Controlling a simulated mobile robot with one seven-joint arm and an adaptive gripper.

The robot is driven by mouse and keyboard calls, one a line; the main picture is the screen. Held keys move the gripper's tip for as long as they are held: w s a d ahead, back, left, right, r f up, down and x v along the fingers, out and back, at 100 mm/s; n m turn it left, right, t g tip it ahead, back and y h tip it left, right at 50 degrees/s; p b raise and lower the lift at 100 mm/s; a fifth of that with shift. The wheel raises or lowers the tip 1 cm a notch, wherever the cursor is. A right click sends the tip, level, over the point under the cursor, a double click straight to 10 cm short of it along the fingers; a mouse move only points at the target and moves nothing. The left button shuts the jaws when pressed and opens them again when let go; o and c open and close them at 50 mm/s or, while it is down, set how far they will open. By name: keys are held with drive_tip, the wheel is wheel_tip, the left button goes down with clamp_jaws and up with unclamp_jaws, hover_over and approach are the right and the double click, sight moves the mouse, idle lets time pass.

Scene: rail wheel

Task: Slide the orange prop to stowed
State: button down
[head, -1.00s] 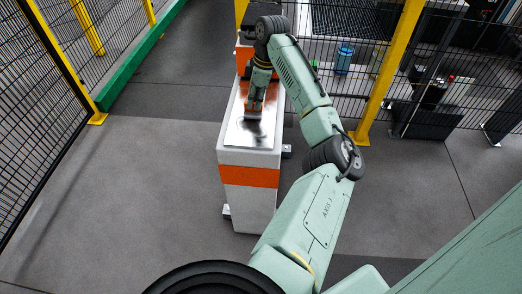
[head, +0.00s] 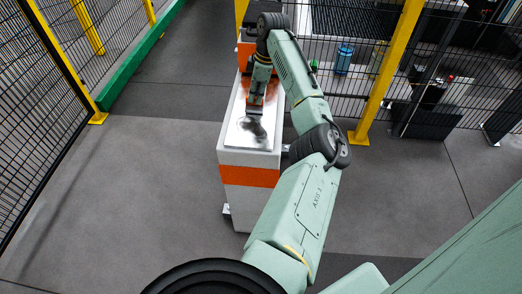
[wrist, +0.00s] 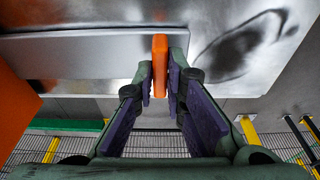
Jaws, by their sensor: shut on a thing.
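The orange prop (wrist: 160,65) is a narrow upright bar with a rounded edge in the middle of the wrist view. My gripper (wrist: 162,78) has one finger on each side of it and is shut on it. In the head view my gripper (head: 255,108) points down at the shiny metal top (head: 250,130) of a white pedestal with an orange band (head: 249,176). The prop is too small and too covered by my gripper to make out clearly there.
A dark smudge (wrist: 237,52) marks the metal surface, right of the prop in the wrist view. An orange block (head: 245,56) stands at the pedestal's far end. Yellow-posted mesh fencing (head: 385,75) runs behind and at left. The grey floor left of the pedestal is clear.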

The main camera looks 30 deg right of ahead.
drive_tip(key=shift+d, duration=0.1)
drive_tip(key=shift+w+d+p, duration=0.2)
drive_tip(key=shift+w+d, duration=0.35)
drive_tip(key=shift+w, duration=0.25)
drive_tip(key=shift+w+d+p, duration=0.15)
drive_tip(key=shift+w+d, duration=0.35)
drive_tip(key=shift+w, duration=0.3)
drive_tip(key=c, duration=1.4)
unclamp_jaws()
drive_tip(key=shift+c, duration=0.2)
wheel_tip(320, 180, up, 2)
drive_tip(key=shift+r+p, duration=0.1)
drive_tip(key=shift+p, duration=0.85)
drive_tip(key=shift+r, duration=1.9)
